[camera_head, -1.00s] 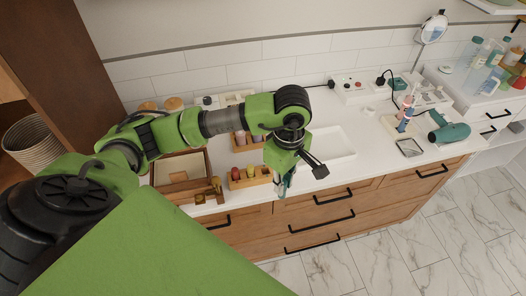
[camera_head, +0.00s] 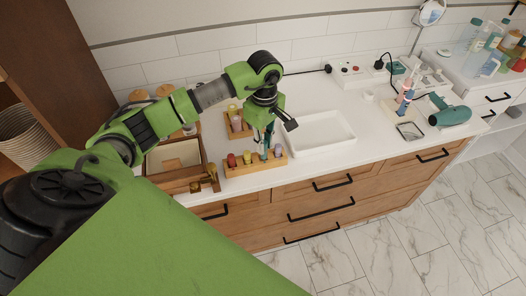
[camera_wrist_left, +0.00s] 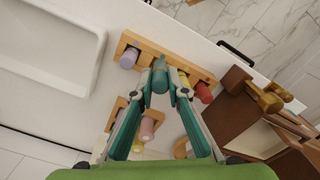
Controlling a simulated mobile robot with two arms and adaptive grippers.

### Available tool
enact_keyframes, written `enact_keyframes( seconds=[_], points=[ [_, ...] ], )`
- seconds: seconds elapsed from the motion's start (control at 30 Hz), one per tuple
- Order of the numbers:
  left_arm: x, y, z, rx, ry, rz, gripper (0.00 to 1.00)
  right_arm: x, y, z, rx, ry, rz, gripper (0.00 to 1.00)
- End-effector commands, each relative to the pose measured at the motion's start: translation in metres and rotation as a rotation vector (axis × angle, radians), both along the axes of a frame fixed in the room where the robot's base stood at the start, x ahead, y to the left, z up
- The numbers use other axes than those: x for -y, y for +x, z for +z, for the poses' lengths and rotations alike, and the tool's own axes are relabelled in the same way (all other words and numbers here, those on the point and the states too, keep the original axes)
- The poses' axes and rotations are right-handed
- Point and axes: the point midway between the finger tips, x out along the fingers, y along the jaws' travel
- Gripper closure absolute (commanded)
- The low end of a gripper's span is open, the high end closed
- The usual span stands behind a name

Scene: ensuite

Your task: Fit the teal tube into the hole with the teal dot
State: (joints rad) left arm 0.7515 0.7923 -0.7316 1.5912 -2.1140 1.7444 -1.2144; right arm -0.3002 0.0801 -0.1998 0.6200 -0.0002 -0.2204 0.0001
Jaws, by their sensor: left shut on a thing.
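My left gripper (camera_head: 267,150) points down over the front wooden rack (camera_head: 240,171), between a yellow tube (camera_head: 247,157) and a purple tube (camera_head: 278,150). In the left wrist view its teal fingers (camera_wrist_left: 159,86) are shut on the teal tube (camera_wrist_left: 159,66), seen nearly end-on. The tube is in line with the rack's row (camera_wrist_left: 147,46); I cannot tell whether its lower end is in a hole. A red tube (camera_head: 232,160) stands at the rack's left end. My right gripper is not in view.
A second wooden rack (camera_head: 228,130) with tubes stands behind the front one. A wooden box (camera_head: 163,180) is close on the left. The white basin (camera_head: 340,148) is on the right. The counter's front edge is near the front rack.

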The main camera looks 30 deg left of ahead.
Motion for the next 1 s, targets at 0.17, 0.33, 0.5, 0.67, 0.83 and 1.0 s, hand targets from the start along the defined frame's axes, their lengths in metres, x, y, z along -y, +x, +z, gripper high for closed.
enact_keyframes(
  seconds=[0.17, 0.33, 0.5, 0.67, 0.83, 1.0],
  points=[
    [-0.005, 0.005, -0.010, 0.001, 0.000, 0.001, 1.00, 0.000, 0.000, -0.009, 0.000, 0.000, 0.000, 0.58],
    [-0.008, 0.007, -0.035, -0.001, -0.003, -0.001, 1.00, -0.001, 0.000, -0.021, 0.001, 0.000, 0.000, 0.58],
    [-0.008, 0.005, -0.047, -0.005, 0.000, -0.001, 1.00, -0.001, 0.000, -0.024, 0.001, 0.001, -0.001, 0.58],
    [-0.008, 0.004, -0.048, -0.011, 0.001, -0.002, 0.78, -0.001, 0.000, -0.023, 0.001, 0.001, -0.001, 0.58],
    [-0.009, 0.005, -0.046, -0.006, 0.001, -0.001, 0.69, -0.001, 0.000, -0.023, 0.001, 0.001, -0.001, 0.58],
    [-0.009, 0.006, -0.044, -0.002, 0.000, -0.001, 0.69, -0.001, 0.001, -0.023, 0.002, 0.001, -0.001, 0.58]
  ],
)
